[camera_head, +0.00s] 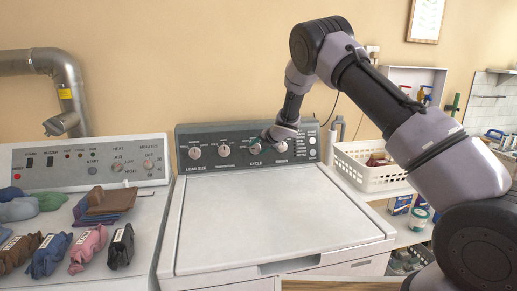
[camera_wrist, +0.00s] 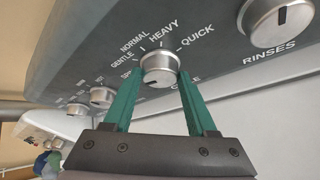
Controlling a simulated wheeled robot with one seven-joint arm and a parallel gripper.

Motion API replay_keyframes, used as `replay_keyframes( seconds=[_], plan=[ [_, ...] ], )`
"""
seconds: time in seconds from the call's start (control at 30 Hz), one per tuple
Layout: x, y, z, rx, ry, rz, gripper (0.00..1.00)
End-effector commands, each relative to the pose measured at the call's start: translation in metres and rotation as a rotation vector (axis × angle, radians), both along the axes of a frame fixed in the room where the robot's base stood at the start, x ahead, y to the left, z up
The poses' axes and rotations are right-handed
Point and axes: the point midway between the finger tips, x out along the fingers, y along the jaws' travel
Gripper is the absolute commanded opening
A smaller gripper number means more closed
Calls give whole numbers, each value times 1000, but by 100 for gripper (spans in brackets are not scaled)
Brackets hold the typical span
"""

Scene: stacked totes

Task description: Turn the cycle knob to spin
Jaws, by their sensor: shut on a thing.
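The cycle knob (camera_wrist: 158,66) is a silver round knob on the washer's dark grey control panel (camera_head: 215,137). GENTLE, NORMAL, HEAVY and QUICK are printed around it, and a label starting with SP is partly hidden by a finger. A dark mark shows on the lower left of the knob's face in the wrist view. My gripper (camera_wrist: 160,75) has its two green fingers on either side of the knob, shut on it. In the head view my gripper (camera_head: 262,142) is at the panel, and it partly covers the knob (camera_head: 255,149).
The rinses knob (camera_wrist: 279,17) is close to the right of my gripper in the wrist view. The washer lid (camera_head: 270,215) is bare. A white basket (camera_head: 365,172) stands right of the washer.

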Motion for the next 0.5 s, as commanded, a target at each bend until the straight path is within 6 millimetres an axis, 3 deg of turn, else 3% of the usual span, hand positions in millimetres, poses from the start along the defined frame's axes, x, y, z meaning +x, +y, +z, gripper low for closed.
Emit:
replay_keyframes(
  seconds=[0.07, 0.1, 0.13, 0.5],
  plan=[
    [0, -1, -1, -2, 1, -1, 2],
    [0, -1, -1, -2, 1, -1, 73],
    [0, -1, -1, -2, 1, -1, 84],
    [-1, -1, 2, 0, 0, 0, 87]
  ],
)
